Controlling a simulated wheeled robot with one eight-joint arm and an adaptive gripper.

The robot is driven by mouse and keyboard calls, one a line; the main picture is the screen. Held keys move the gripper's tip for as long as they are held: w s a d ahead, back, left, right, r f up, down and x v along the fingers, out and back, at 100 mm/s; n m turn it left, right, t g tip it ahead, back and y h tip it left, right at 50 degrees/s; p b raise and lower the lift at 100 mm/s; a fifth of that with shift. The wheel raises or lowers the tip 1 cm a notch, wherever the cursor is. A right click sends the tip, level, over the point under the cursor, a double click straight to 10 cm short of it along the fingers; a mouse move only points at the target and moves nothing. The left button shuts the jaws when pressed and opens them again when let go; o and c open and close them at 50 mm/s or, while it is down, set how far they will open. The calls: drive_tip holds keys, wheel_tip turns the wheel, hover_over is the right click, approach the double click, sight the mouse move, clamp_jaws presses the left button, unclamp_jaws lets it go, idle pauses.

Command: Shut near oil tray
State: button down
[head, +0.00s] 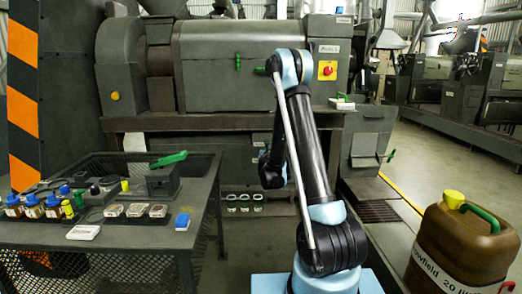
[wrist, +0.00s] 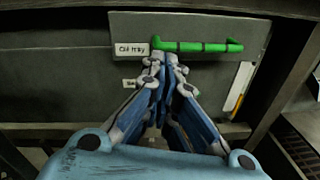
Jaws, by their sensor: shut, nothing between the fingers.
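The oil tray (wrist: 215,80) shows in the wrist view as a dark grey front panel. It has a white "Oil tray" label (wrist: 131,49) and a green bar handle (wrist: 205,46) along its upper part. My gripper (wrist: 166,66) is shut and empty. In the picture its fingertips overlap the panel just below the left end of the handle. I cannot tell whether they touch it. How far the tray stands out is not clear. In the head view my arm hides the fingertips and most of the tray area.
The grey expeller (head: 240,75) stands above. A bench (head: 120,240) with bottles, samples and a green-handled tool (head: 165,170) is at left. A brown oil can (head: 455,250) stands at front right. Small cups (head: 243,203) sit low under the machine.

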drive_tip(key=a+f+n+y, duration=0.2)
drive_tip(key=a+f+n, duration=0.1)
approach(261, 144)
drive_tip(key=w, duration=0.7)
drive_tip(key=shift+a+f, duration=0.2)
drive_tip(key=shift+f, duration=0.05)
